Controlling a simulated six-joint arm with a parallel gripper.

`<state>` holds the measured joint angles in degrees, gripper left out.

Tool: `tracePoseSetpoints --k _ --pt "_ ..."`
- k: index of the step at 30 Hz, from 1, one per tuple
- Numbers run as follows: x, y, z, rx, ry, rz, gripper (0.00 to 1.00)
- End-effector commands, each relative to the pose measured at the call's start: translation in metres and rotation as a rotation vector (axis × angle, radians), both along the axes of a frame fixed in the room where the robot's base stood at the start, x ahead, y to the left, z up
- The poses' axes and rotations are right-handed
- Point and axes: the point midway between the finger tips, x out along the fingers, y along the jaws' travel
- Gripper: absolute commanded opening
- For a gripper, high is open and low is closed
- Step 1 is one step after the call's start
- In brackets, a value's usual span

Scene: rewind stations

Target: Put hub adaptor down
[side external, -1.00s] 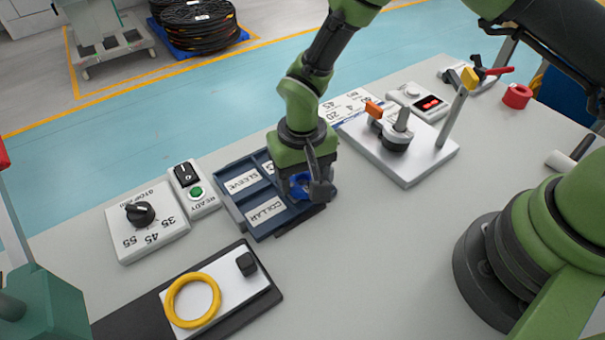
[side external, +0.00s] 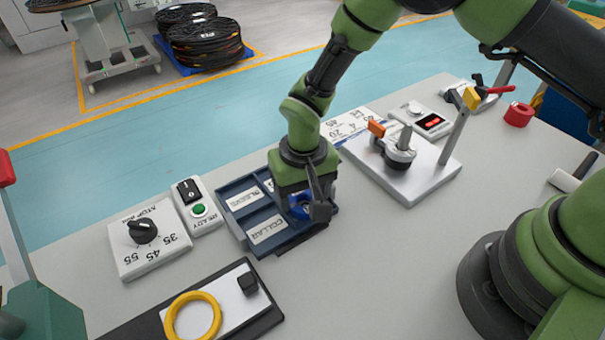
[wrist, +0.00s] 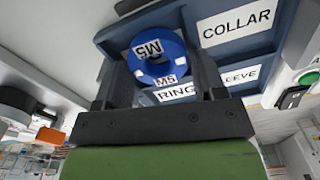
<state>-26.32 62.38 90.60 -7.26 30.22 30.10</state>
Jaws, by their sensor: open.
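The hub adaptor looks to be the blue ring marked M5 (side external: 298,208), seen in the side view at the right part of the dark blue tray (side external: 233,222). In the wrist view the blue ring (wrist: 176,68) sits between the two fingers of my gripper (wrist: 160,72). My gripper (side external: 313,207) points down over the tray and is open around the ring. Gaps between ring and fingers are hard to make out. Tray labels read COLLAR, SLEEVE and RING. The ring's underside is hidden, so I cannot tell exactly how it rests.
Left of the tray stand a READY button box (side external: 198,205) and a dial box (side external: 148,240). A yellow ring (side external: 193,318) lies on a plate in front. A grey fixture with a post (side external: 410,180) stands right of the tray. Bare table lies between tray and arm base.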

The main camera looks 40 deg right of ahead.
Motion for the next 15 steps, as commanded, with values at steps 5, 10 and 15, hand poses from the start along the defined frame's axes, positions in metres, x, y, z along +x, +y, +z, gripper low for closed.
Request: tracePoseSetpoints --k 5,10,15 --pt "-0.003 -0.005 0.019 -0.01 0.011 0.014 0.7" --pt "-0.003 -0.004 0.06 -0.009 0.009 0.011 0.7" --pt "-0.003 -0.004 0.093 -0.007 0.01 0.01 0.7"
